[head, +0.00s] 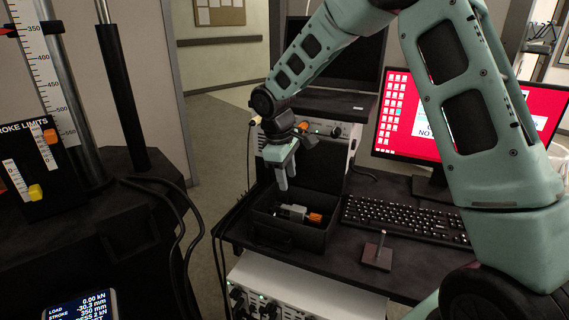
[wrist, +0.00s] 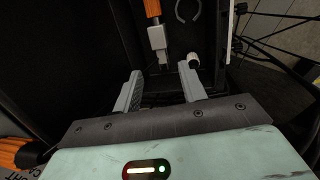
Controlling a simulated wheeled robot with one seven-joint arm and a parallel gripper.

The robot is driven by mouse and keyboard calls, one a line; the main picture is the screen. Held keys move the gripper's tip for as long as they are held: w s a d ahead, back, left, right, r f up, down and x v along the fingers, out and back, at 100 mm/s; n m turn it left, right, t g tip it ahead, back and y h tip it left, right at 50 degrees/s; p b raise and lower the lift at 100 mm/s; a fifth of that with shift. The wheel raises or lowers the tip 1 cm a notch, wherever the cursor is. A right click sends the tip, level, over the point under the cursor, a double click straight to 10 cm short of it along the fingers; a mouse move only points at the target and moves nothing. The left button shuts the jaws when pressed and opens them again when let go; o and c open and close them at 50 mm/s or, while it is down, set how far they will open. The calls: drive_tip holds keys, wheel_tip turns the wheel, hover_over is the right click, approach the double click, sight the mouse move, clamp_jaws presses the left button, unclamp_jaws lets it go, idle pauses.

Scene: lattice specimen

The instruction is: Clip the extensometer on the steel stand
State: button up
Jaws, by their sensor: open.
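The extensometer (head: 294,212), a light grey body with an orange end, lies in an open black case (head: 262,238) on the desk in the head view. In the wrist view the extensometer (wrist: 157,36) lies beyond my fingertips, orange end at the top. My gripper (head: 283,184) points down above the case, apart from the extensometer. In the wrist view its two grey fingers (wrist: 160,72) are spread with nothing between them. The steel stand (head: 377,253), a small plate with a short upright post, stands on the desk to the right of the case.
A black keyboard (head: 405,220) lies behind the stand, right of the case. A monitor with a red screen (head: 412,140) stands behind it. The testing machine, with a stroke limits panel (head: 32,165) and cables, fills the left. In the wrist view a white knob (wrist: 193,60) and a pale ring (wrist: 187,10) show.

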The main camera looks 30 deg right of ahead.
sight(292, 207)
drive_tip(key=f, duration=0.4)
drive_tip(key=d+f, duration=0.1)
drive_tip(key=f, duration=0.3)
drive_tip(key=d+f, duration=0.1)
drive_tip(key=f, duration=0.3)
drive_tip(key=shift+f, duration=0.1)
drive_tip(key=c, duration=0.8)
drive_tip(key=o, duration=0.4)
drive_tip(key=c, duration=0.3)
drive_tip(key=shift+r+p, duration=5.7)
drive_tip(key=shift+r, duration=1.35)
drive_tip(key=shift+c, duration=0.2)
